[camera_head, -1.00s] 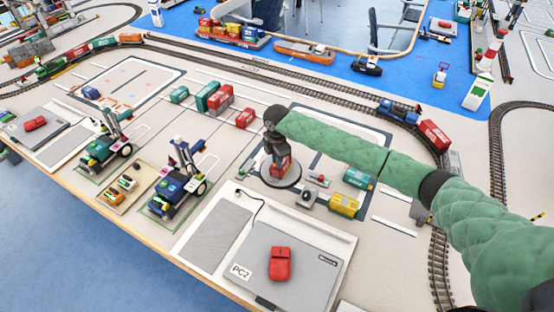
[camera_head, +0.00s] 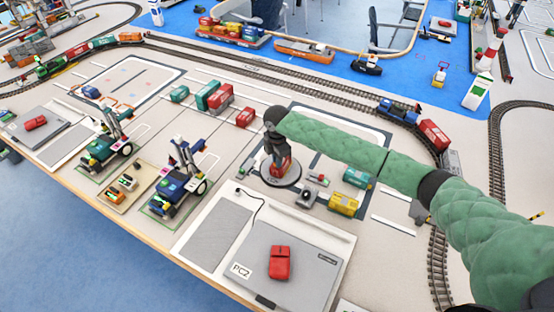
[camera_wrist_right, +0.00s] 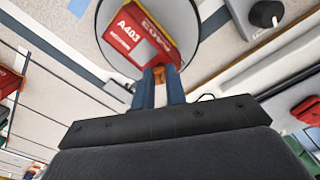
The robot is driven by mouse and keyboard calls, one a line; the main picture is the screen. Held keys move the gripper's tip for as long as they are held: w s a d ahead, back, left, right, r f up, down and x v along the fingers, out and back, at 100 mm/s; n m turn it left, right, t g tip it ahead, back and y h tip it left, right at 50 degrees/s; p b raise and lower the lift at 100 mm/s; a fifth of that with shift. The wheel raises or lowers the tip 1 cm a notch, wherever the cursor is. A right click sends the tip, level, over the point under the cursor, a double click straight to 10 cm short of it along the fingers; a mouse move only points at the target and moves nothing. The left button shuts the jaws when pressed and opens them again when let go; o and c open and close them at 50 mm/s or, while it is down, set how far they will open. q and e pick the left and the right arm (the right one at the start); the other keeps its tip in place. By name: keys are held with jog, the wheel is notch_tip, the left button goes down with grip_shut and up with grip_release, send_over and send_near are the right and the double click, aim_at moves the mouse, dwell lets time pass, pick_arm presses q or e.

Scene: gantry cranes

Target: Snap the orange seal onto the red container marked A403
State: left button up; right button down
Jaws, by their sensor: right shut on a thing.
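The red container marked A403 (camera_wrist_right: 128,34) stands on a round, dark-rimmed plate (camera_wrist_right: 192,62) in the right wrist view. In the head view, part of the red container (camera_head: 284,168) shows under my right gripper (camera_head: 277,158), on the round plate (camera_head: 282,184). My right gripper's two blue fingers (camera_wrist_right: 160,82) are shut on the small orange seal (camera_wrist_right: 158,73). The seal is at the container's near lower end in the wrist view. I cannot tell whether it touches the container. My left gripper is not in view.
A yellow container (camera_head: 343,204), a green container (camera_head: 356,178) and a small grey device with a black knob (camera_head: 306,198) stand to the right.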

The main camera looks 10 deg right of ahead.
jog(key=shift+f, duration=0.15)
jog(key=c, duration=0.9)
grip_release()
jog(key=shift+r+p, duration=2.9)
jog(key=shift+r, duration=0.65)
jog(key=shift+f, duration=0.1)
